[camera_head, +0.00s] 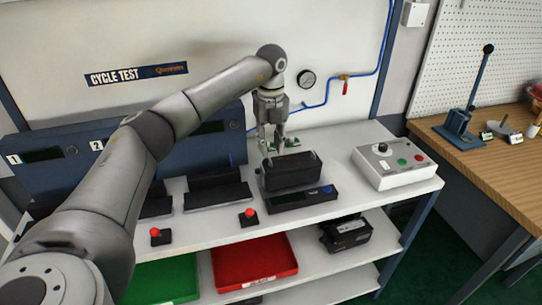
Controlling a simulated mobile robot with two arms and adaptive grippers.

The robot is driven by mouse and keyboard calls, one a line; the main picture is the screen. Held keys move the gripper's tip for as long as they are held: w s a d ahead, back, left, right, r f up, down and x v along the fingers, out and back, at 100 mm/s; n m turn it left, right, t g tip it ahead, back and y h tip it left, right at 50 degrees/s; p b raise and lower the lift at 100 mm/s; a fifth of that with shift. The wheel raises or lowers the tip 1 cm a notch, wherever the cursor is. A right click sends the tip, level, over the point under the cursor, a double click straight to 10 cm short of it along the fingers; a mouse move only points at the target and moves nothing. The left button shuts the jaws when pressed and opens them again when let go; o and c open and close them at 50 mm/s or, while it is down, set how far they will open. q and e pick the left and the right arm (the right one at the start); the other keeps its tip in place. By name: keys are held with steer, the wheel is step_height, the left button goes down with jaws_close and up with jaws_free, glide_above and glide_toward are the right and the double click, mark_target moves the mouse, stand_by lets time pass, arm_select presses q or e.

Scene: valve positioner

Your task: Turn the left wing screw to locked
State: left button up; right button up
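The black valve positioner (291,173) sits in a dark fixture (302,199) toward the right end of the white bench. A small part (267,163) at its upper left corner looks like the left wing screw; it is too small to tell its angle. Another small knob-like part shows at the upper right corner. My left gripper (273,151) points down just above and behind the positioner's left end. Its fingers are apart with a gap between them. I cannot tell whether a fingertip touches the screw. My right gripper is out of view.
Two empty dark fixtures stand to the left, with red buttons (248,217) at the bench front. A control box (394,165) stands at the right. A red tray (254,262) and a green tray (163,281) are on the shelf below. A gauge (307,79) is on the back wall.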

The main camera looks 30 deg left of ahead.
mark_target(271, 161)
arm_select(q)
steer(key=shift+f+p, duration=0.3)
steer(key=shift+f, duration=2.3)
jaws_close()
